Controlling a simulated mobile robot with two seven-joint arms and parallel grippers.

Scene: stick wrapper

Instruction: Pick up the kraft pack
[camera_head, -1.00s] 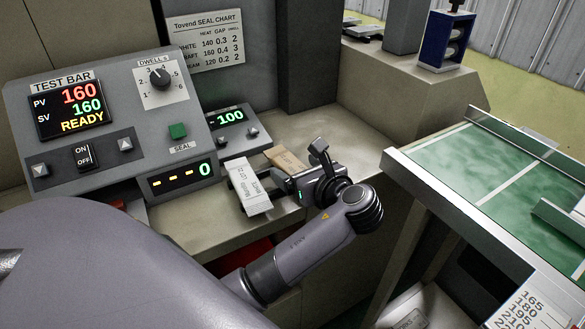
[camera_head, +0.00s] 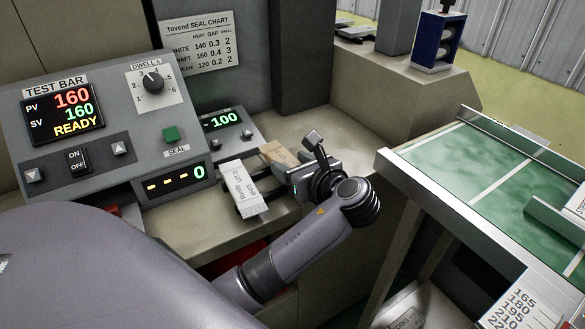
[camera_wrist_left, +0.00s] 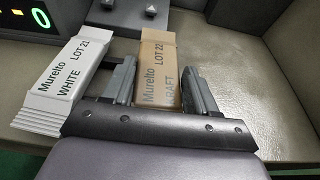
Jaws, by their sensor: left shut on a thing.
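The kraft pack (camera_wrist_left: 158,68) is a brown slab printed "Murelto LOT 22 KRAFT". It lies between the two fingers of my left gripper (camera_wrist_left: 161,80), which is shut on it from both sides. In the head view the pack's end (camera_head: 277,153) shows beyond my left gripper (camera_head: 283,172); the rest is hidden by the hand. I cannot tell whether the pack is lifted off the surface. My right gripper is not in view.
A white pack (camera_wrist_left: 68,82) marked "LOT 21 WHITE" lies just left of the gripper. The sealer console (camera_head: 110,120) stands behind and left. The beige counter (camera_head: 305,128) is clear to the right, and a green-topped table (camera_head: 470,165) stands farther right.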

